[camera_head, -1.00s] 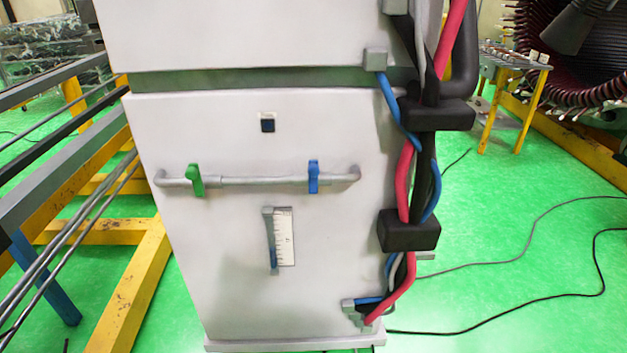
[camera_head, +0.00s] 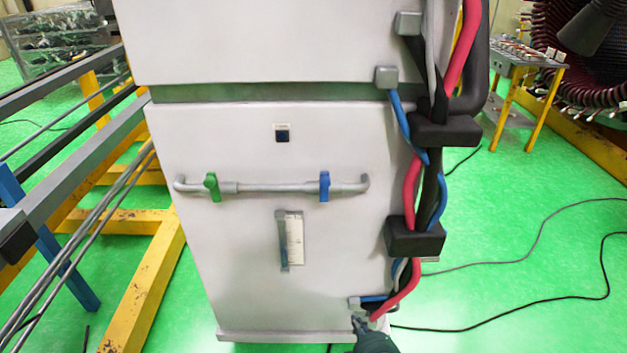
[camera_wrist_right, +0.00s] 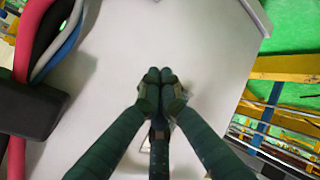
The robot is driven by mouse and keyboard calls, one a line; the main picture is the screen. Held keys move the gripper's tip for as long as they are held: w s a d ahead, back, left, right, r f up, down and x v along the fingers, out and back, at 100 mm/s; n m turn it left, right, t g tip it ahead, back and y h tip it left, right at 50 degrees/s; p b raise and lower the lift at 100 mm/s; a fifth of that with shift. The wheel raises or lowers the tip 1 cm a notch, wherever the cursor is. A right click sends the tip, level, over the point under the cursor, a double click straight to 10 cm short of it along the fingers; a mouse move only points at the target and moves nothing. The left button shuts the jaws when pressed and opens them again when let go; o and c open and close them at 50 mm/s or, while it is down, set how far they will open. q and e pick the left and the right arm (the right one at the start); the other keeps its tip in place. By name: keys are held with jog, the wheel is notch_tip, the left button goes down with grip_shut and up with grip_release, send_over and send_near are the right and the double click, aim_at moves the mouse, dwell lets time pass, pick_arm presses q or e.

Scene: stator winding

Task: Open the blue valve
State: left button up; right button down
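The blue valve (camera_head: 324,186) is a small upright lever near the right end of a grey horizontal pipe on the white cabinet's front. Its handle stands across the pipe. My right gripper (camera_head: 358,322) enters at the bottom of the head view, well below the blue valve and a little to its right. In the right wrist view its dark green fingers (camera_wrist_right: 160,75) have their tips together in front of the white panel, with nothing seen between them. The blue valve does not show in the wrist view.
A green valve (camera_head: 212,187) sits on the same pipe (camera_head: 270,187), to the left. A gauge (camera_head: 293,240) is below the pipe. Red, blue and black cables with black clamps (camera_head: 415,237) run along the cabinet's right side. A yellow frame (camera_head: 150,285) stands at left.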

aim_at(325, 190)
jog(key=a+r+n+t+y+p, duration=0.1)
jog(key=a+r, duration=0.3)
jog(key=r, duration=0.8)
jog(key=a+r+n+t+y+p, duration=0.1)
jog(key=a+r+n+t+y, duration=0.1)
jog(key=r, duration=1.1)
jog(key=a+r+n+t+y+p, duration=0.1)
jog(key=a+r, duration=0.5)
jog(key=r, duration=0.7)
jog(key=n+t+y, duration=0.1)
jog(key=n+t, duration=0.1)
jog(key=shift+w+n+p, duration=0.3)
jog(key=shift+n+p, duration=0.05)
jog(key=shift+n, duration=0.05)
jog(key=f+p+x, duration=0.1)
jog(key=p+x, duration=0.2)
jog(key=x, duration=0.7)
jog(key=d+p, duration=0.1)
jog(key=d, duration=0.3)
jog(key=shift+w, duration=0.1)
jog(key=shift+a, duration=0.1)
